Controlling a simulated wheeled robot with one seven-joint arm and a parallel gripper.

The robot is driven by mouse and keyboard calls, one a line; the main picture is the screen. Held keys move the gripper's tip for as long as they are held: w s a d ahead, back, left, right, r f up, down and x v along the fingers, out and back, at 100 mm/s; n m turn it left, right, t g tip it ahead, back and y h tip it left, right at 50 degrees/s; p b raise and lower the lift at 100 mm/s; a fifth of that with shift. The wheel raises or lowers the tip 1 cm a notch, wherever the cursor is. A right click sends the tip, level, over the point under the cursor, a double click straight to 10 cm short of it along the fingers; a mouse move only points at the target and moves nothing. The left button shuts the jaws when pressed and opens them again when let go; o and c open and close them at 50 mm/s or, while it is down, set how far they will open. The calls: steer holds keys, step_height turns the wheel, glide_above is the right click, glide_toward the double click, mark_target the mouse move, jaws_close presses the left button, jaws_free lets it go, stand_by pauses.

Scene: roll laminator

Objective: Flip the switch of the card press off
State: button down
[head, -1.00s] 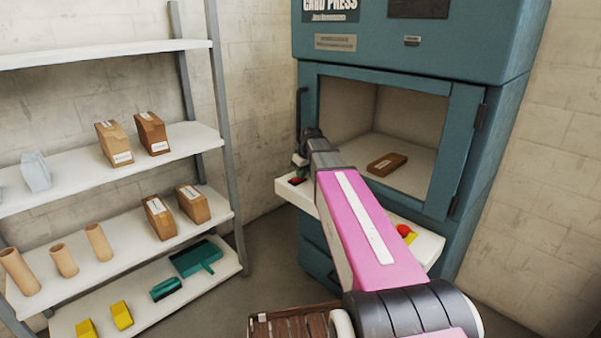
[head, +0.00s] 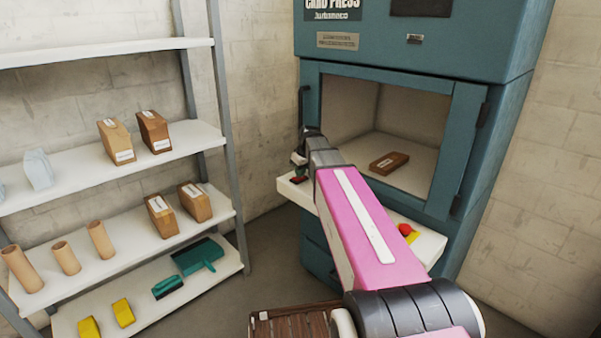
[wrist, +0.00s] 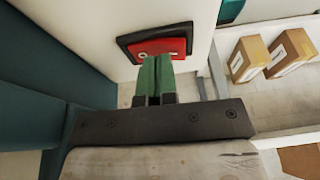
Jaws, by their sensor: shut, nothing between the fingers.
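The card press (head: 405,45) is a tall teal cabinet with a glazed or open front. A white control shelf (head: 425,243) juts from its front. The switch (wrist: 158,47) is a red rocker in a black frame on the white panel, in the wrist view. In the head view it is a small red and dark spot (head: 299,180) at the shelf's left end. My gripper (wrist: 154,60) has green fingers, shut together, with tips at the lower edge of the red rocker. I cannot tell whether they touch it. The fingers hide part of the rocker.
A red button on yellow (head: 407,230) sits at the right of the control shelf. A brown block (head: 389,163) lies inside the press. A shelf rack (head: 228,130) with boxes and tubes stands at left. A wooden slatted crate (head: 300,322) is at bottom centre.

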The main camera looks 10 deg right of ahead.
steer(key=shift+r, duration=0.1)
steer(key=v, duration=1)
steer(key=shift+r, duration=0.3)
steer(key=shift+s, duration=0.1)
